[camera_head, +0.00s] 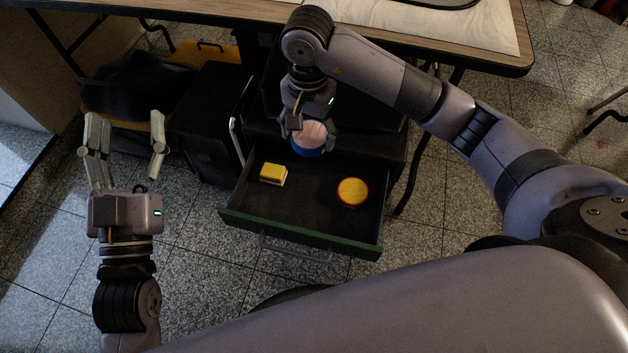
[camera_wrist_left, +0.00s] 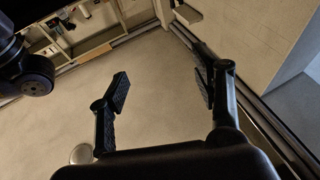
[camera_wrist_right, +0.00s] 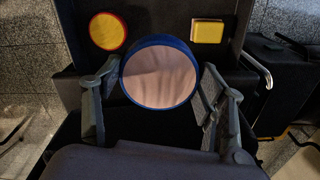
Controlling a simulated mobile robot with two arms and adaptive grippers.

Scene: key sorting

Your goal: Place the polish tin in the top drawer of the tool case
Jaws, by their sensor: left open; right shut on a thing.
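The polish tin (camera_head: 309,139), round with a blue side and a pale pinkish top, is in my right gripper (camera_head: 311,129) over the back part of the open drawer. In the right wrist view, the polish tin (camera_wrist_right: 159,74) sits between the two fingers of my right gripper (camera_wrist_right: 158,100), which are shut on its sides. The top drawer (camera_head: 300,210) of the tool case (camera_head: 381,149) is pulled out, with a dark inside and a green front. My left gripper (camera_head: 125,150) is open and empty, left of the drawer.
A yellow block (camera_head: 273,173) lies at the left in the drawer, and a yellow round thing with a red rim (camera_head: 352,191) lies at the right. The drawer floor between them is bare. A table (camera_head: 420,49) stands above the tool case. A black box (camera_head: 205,122) stands left of it.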

